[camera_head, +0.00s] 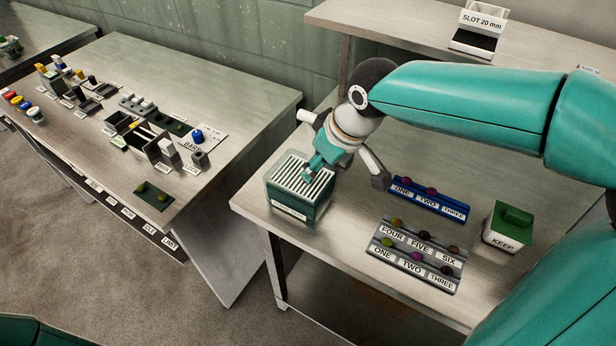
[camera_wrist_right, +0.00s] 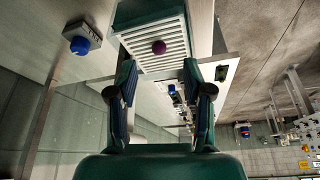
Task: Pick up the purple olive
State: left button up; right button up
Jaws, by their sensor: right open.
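A purple olive (camera_wrist_right: 158,47) shows against the pale slatted top of the roller sizer (camera_wrist_right: 123,11), a green box, in the right wrist view. In the head view the sizer (camera_head: 293,208) stands at the table's left corner, and my right gripper (camera_head: 315,163) is over it, hiding part of its top. My right gripper (camera_wrist_right: 160,82) is open, its two fingers apart with nothing between them, and the olive shows just beyond the tips. Another purple olive (camera_head: 416,256) sits at TWO on the grey rack (camera_head: 403,268). My left gripper is not in view.
A blue rack (camera_head: 441,208) with small dark and purple olives lies right of the sizer. A white KEEP box (camera_head: 502,238) with a green top stands further right. A shelf (camera_head: 400,25) runs behind. A separate cluttered table (camera_head: 235,95) is at left, across a gap.

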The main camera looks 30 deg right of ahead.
jog(key=shift+w+p+x, duration=0.15)
jog(key=shift+p+x, duration=0.1)
jog(key=shift+x, duration=1.3)
jog(key=shift+w+p+x, duration=0.15)
jog(key=shift+p+x, duration=0.05)
jog(key=shift+x, duration=1.4)
jog(key=shift+r, duration=0.1)
jog(key=c, duration=0.8)
